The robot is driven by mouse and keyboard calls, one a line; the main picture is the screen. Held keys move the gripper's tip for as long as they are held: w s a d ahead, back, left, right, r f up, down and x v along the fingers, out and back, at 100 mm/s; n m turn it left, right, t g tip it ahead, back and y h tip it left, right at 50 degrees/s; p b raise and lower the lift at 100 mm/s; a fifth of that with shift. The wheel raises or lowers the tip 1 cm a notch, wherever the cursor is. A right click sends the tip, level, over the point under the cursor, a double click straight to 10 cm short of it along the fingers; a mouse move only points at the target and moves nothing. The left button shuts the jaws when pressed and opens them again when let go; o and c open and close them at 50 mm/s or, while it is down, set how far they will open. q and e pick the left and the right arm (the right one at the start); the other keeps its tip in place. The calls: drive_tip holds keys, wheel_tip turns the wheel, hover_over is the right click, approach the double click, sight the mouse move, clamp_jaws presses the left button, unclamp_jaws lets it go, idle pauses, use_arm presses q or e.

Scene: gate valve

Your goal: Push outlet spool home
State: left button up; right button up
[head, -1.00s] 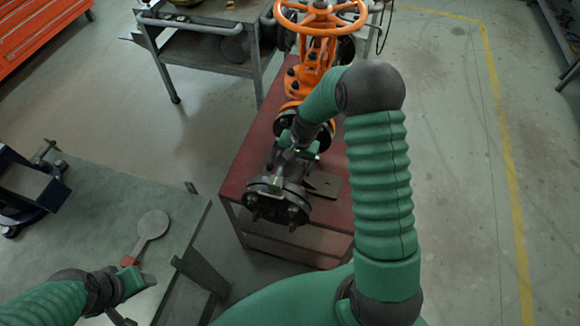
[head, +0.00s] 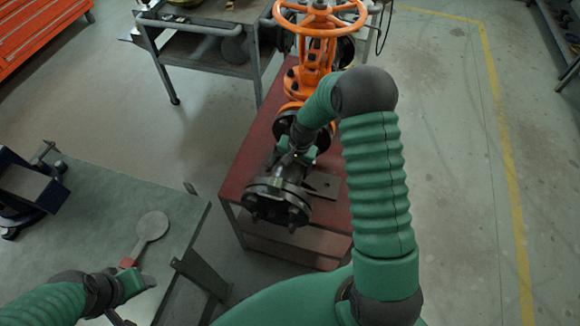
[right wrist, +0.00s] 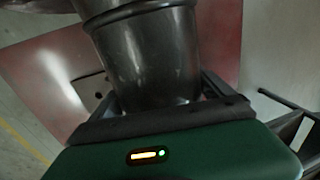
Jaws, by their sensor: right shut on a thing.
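The outlet spool (head: 262,188) is a dark grey flanged pipe on the red stand, in line with the orange gate valve (head: 318,62). Its near flange, with bolts, faces me. My right gripper (head: 294,157) is shut on the spool's pipe behind that flange. In the right wrist view the dark pipe (right wrist: 150,50) lies between the fingers. My arm partly hides the joint between spool and valve, so I cannot tell whether a gap remains. My left gripper (head: 133,290) is low over the green-grey table, and its fingers are unclear.
The red stand (head: 243,160) carries the valve and a flat plate (head: 325,185). A round grey paddle (head: 152,225) with a red part lies on the left table (head: 95,190). A grey cart (head: 195,48) stands behind.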

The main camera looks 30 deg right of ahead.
drive_tip(key=shift+c, duration=1)
drive_tip(key=shift+w+d+r+p, duration=0.25)
drive_tip(key=shift+w+d+p, duration=0.05)
drive_tip(key=shift+w, duration=0.05)
drive_tip(key=shift+w+d+f, duration=0.1)
drive_tip(key=shift+w+d, duration=0.2)
drive_tip(key=shift+d, duration=0.1)
drive_tip(key=o, duration=1.8)
drive_tip(key=shift+f, duration=0.1)
drive_tip(key=shift+s, duration=0.1)
wheel_tip(320, 180, up, 16)
drive_tip(key=s+d+p, duration=0.1)
drive_tip(key=s+d, duration=0.1)
drive_tip(key=shift+s+r, duration=0.2)
drive_tip(key=shift+d, duration=0.1)
drive_tip(key=shift+c, duration=0.3)
